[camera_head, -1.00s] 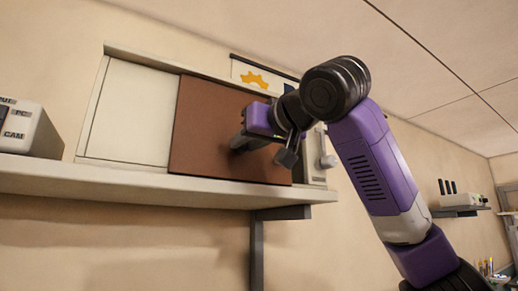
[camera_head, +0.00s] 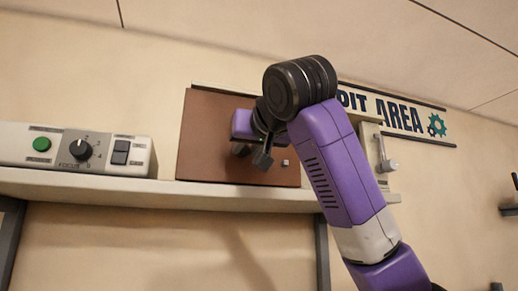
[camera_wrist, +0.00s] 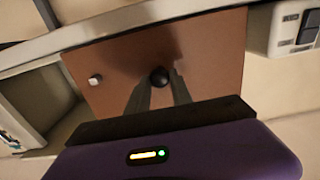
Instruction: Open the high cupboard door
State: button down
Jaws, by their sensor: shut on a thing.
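The cupboard door is a flat brown panel (camera_head: 208,135) at the left of the high cupboard on the shelf; it also shows in the wrist view (camera_wrist: 215,65). A small pale square (camera_head: 285,162) sits on its face. My gripper (camera_wrist: 161,84) is shut on the door's dark round knob (camera_wrist: 160,75). In the head view my gripper (camera_head: 241,148) is at the door's face and my wrist hides the knob. The wrist view, turned about, shows a shadowed opening (camera_wrist: 40,95) beside the door; in the head view my arm hides most of it.
The shelf (camera_head: 100,187) runs under the cupboard. A grey control box (camera_head: 75,150) stands on it close left of the door. A lever-like fitting (camera_head: 387,165) is at the cupboard's right side. Space below the shelf is clear.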

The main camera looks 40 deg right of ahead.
jog(key=shift+a, duration=0.1)
jog(key=c, duration=1.2)
grip_release()
jog(key=shift+o, duration=0.2)
jog(key=b+v, duration=0.3)
jog(key=v, duration=0.5)
jog(key=shift+w+r, duration=0.1)
